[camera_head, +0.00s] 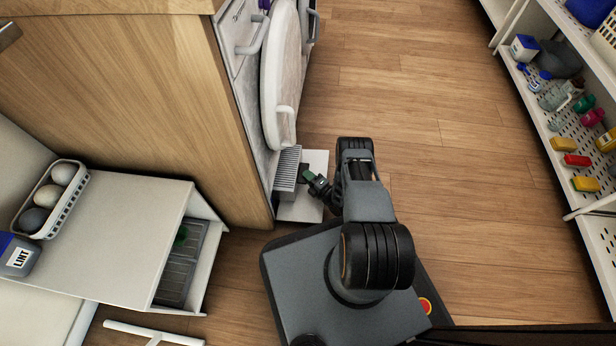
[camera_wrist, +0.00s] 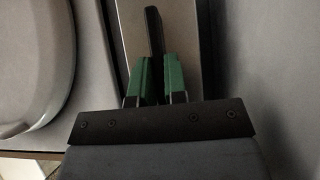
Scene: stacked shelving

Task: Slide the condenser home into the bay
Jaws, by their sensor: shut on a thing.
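The condenser (camera_head: 287,169) is a grey finned block low at the front of the white machine (camera_head: 243,80). It sits at the bay opening, over a pale flap (camera_head: 316,160); how deep it reaches inside is hidden. My gripper (camera_head: 308,178) is at its right side. In the wrist view my gripper's green fingers (camera_wrist: 160,80) are shut on a dark upright handle (camera_wrist: 154,32), which I take to be the condenser's. The bay's inside is out of sight.
A wooden cabinet side (camera_head: 150,80) is to the left. A white unit with an open drawer (camera_head: 180,270) stands lower left. Shelves (camera_head: 560,100) line the right, with clear floor (camera_head: 430,110) between.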

